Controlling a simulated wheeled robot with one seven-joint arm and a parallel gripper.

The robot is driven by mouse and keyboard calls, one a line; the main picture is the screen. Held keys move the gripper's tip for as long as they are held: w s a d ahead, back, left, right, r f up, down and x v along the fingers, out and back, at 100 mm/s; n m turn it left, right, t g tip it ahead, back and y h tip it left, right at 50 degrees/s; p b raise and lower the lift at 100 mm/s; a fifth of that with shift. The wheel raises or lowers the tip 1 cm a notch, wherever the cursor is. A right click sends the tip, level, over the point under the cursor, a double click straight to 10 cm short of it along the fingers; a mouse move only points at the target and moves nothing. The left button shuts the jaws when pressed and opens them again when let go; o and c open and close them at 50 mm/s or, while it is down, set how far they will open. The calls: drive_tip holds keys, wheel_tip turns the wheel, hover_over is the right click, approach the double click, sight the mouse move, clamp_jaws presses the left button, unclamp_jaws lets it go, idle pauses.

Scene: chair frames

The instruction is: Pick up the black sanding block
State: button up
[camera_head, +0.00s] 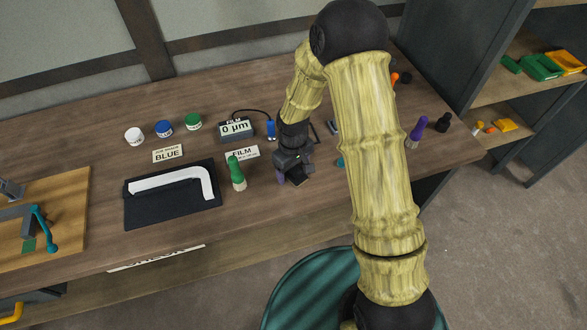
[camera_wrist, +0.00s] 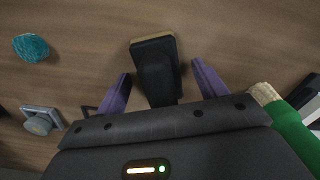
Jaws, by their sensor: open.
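The black sanding block (camera_wrist: 154,62) lies on the brown bench top in the wrist view, a dark block with a tan strip along its far edge. My gripper (camera_wrist: 160,70) is open, with one purple finger on each side of the block. Gaps show between the fingers and the block, and nothing is held. The near end of the block is hidden by the gripper body. In the head view my gripper (camera_head: 287,178) is low over the bench, and it and my arm mostly cover the block there.
A green-handled brush (camera_head: 237,174) stands close to the left of my gripper; it also shows in the wrist view (camera_wrist: 290,122). A teal lump (camera_wrist: 31,48) and a grey object (camera_wrist: 40,121) lie on the other side. A black mat (camera_head: 140,217) bears a white curved piece (camera_head: 170,182).

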idle(0.5)
drive_tip(key=c, duration=1.3)
wheel_tip(320, 180, up, 10)
drive_tip(key=shift+f+b, duration=0.1)
drive_tip(key=shift+b, duration=0.35)
drive_tip(key=o, duration=0.6)
drive_tip(key=shift+s, duration=0.1)
drive_tip(key=shift+c, duration=1.3)
